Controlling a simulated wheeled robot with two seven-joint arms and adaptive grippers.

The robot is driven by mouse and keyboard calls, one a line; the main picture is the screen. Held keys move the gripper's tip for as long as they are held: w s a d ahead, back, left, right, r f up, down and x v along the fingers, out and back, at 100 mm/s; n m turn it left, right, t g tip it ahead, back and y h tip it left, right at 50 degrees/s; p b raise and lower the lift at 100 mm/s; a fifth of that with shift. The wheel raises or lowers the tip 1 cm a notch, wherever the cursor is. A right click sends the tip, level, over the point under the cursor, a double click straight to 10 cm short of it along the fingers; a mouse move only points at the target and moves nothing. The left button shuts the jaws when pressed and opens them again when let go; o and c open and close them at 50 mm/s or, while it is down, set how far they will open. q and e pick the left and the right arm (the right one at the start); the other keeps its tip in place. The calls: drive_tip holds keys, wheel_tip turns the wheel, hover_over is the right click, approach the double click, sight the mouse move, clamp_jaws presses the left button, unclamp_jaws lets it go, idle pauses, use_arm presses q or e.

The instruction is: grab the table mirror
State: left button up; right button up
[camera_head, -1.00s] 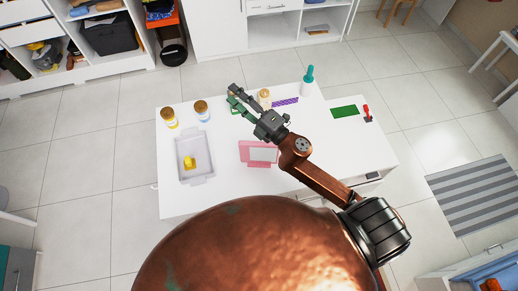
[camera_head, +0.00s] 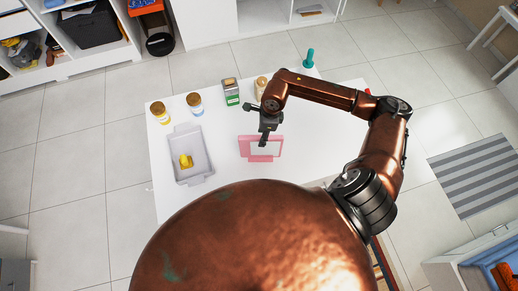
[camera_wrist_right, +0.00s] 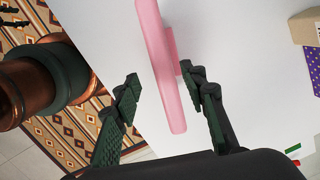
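The table mirror (camera_head: 261,155) has a pink frame and stands on the white table, near its front edge. My right gripper (camera_head: 265,130) is at the mirror's upper edge in the head view. In the right wrist view, its two dark green fingers (camera_wrist_right: 165,86) are apart, with the mirror's pink frame (camera_wrist_right: 160,60) between them. The right finger is very near the frame or touching it; a gap shows at the left finger. Dark parts at the top left of the wrist view seem to be my left gripper (camera_wrist_right: 28,20); the head view does not show it.
A grey tray (camera_head: 171,160) with a yellow item (camera_head: 185,161) lies left of the mirror. Two jars (camera_head: 195,104), a green box (camera_head: 231,92) and a tan bottle (camera_head: 261,86) stand behind. A teal-topped bottle (camera_head: 310,58) is at the back. Table right of the mirror looks clear.

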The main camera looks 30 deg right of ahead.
drive_tip(key=shift+s+f+b, duration=0.2)
drive_tip(key=shift+f+b, duration=0.15)
drive_tip(key=shift+f, duration=0.45)
drive_tip(key=shift+f+b, duration=0.45)
drive_tip(key=shift+f, duration=0.1)
use_arm(q)
drive_tip(key=shift+f+p, duration=0.45)
drive_tip(key=shift+p, duration=0.4)
use_arm(e)
wheel_tip(320, 180, down, 8)
drive_tip(key=w, duration=0.1)
drive_tip(key=shift+w+a+r, duration=0.2)
drive_tip(key=shift+w+a, duration=0.05)
drive_tip(key=shift+a, duration=0.15)
use_arm(q)
drive_tip(key=shift+f+b, duration=0.4)
use_arm(e)
drive_tip(key=shift+f, duration=0.25)
drive_tip(key=shift+c, duration=0.7)
clamp_jaws()
